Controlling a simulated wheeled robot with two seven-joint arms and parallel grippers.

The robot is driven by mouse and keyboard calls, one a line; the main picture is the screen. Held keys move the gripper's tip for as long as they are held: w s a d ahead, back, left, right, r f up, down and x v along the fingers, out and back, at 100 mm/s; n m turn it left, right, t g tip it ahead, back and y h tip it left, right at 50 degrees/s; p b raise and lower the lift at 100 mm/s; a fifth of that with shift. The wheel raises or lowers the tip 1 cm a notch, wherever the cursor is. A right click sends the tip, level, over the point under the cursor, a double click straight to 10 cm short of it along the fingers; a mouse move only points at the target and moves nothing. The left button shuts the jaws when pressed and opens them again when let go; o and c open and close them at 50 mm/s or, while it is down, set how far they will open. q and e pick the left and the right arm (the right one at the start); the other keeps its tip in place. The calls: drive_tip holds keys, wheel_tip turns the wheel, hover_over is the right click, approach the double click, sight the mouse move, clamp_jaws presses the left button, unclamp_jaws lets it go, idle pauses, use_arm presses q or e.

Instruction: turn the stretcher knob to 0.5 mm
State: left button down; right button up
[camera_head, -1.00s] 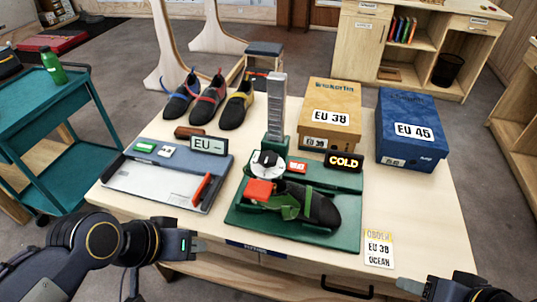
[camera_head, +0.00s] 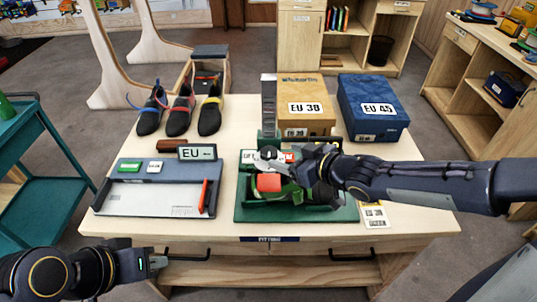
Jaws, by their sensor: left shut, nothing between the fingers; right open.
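The green shoe stretcher (camera_head: 243,211) stands at the front middle of the table. A red block (camera_head: 268,182) sits at its front, and its tall grey post (camera_head: 269,100) rises behind. The knob area, a pale round dial in the earlier frame, is now largely covered by my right gripper; a pale part (camera_head: 262,158) shows at its left. My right gripper (camera_head: 297,165) is open, reaching in from the right over the stretcher; its fingertips are hard to make out, and I cannot tell whether they touch the knob. My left gripper (camera_head: 160,263) is shut and empty, low before the table front.
An order card (camera_head: 374,217) lies right of the stretcher. Boxes marked EU 38 (camera_head: 306,107) and EU 45 (camera_head: 376,109) stand behind. A measuring tray (camera_head: 150,199) with an EU display (camera_head: 197,152) is at left, with several climbing shoes (camera_head: 180,110) behind it.

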sight(270, 152)
drive_tip(key=b+x, duration=0.1)
drive_tip(key=x, duration=0.3)
drive_tip(key=shift+w+a+f, duration=0.1)
drive_tip(key=shift+a+f, duration=0.1)
drive_tip(key=shift+f, duration=0.05)
drive_tip(key=shift+b+x, duration=0.35)
drive_tip(key=shift+x, duration=0.45)
drive_tip(key=shift+d+r, duration=0.1)
drive_tip(key=shift+c, duration=0.4)
